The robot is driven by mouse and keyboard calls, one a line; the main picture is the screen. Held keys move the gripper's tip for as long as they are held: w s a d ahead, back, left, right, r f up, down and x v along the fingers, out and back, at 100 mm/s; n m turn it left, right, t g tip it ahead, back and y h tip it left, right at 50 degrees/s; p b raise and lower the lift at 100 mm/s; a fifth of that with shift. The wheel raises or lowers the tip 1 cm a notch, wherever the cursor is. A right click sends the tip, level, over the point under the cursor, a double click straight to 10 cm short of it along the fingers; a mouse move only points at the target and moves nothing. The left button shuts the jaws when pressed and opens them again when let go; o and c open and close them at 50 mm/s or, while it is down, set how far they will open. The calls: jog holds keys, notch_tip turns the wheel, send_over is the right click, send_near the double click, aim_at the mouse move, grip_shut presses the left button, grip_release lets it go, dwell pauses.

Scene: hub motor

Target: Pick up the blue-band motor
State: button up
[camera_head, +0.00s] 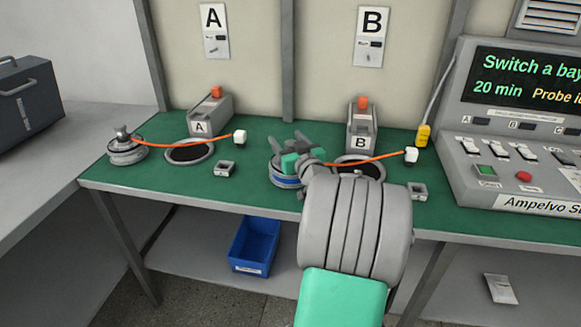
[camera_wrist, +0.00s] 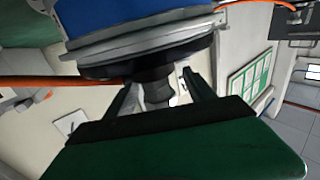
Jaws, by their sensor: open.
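The blue-band motor (camera_head: 284,181) sits on the green bench top between bays A and B, partly hidden by my gripper (camera_head: 291,160) and arm. In the wrist view the motor's blue band (camera_wrist: 130,14) and grey rim fill the top. Its stubby grey shaft (camera_wrist: 154,90) points toward my palm. My gripper (camera_wrist: 160,88) is open, with one dark finger on each side of the shaft. Whether either finger touches the shaft cannot be told. An orange cable runs from near the motor to a white connector (camera_head: 411,156).
Another motor (camera_head: 127,152) with an orange cable stands at the bench's left end. Stands A (camera_head: 210,118) and B (camera_head: 362,130) rise behind round dark openings. A console (camera_head: 520,150) is at the right. A blue bin (camera_head: 254,246) sits below the bench.

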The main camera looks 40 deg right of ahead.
jog(key=shift+w+d, duration=0.1)
jog(key=shift+w, duration=0.2)
grip_shut()
dwell(0.5)
jog(key=shift+r, duration=0.25)
